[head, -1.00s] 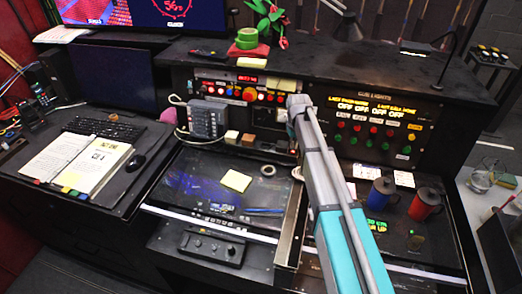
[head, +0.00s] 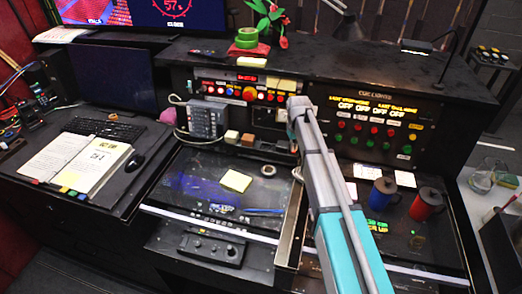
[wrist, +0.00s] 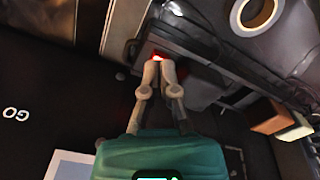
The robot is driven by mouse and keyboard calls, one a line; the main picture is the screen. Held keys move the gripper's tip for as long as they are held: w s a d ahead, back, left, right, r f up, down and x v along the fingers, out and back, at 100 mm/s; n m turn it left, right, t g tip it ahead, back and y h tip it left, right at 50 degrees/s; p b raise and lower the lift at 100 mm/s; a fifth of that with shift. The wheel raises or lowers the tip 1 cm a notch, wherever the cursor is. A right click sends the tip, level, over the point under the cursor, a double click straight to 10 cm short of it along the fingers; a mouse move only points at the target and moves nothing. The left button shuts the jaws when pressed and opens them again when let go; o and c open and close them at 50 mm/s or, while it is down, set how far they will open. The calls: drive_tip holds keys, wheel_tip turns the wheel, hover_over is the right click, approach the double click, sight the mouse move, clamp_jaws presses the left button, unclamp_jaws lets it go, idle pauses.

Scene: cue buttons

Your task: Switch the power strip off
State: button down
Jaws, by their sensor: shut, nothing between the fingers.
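In the wrist view a long dark bar, which looks like the power strip (wrist: 215,62), runs from the upper middle to the right. A small red-lit switch (wrist: 157,57) glows at its near end. My gripper (wrist: 158,63) is shut and empty, with its fingertips at the red switch; I cannot tell whether they touch or press it. In the head view the strip (head: 266,148) lies dark below the console, to the left of my arm. My arm's end hides the switch and fingertips there.
A tape roll (head: 268,170) lies in front of the strip. Small blocks (head: 231,136) and a grey phone-like unit (head: 203,119) are to its left.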

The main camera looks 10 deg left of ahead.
drive_tip(key=shift+f+b, duration=0.4)
drive_tip(key=shift+f, duration=0.1)
idle(0.3)
drive_tip(key=shift+r, duration=0.2)
drive_tip(key=shift+r+p, duration=3.35)
drive_tip(key=shift+p, duration=0.2)
drive_tip(key=shift+s+d, duration=0.2)
drive_tip(key=s+d+m, duration=0.5)
drive_tip(key=s+d, duration=1.8)
drive_tip(key=s, duration=0.2)
drive_tip(key=shift+s+d+f+m, duration=0.15)
drive_tip(key=shift+s+d+m, duration=0.05)
drive_tip(key=shift+s+m, duration=0.1)
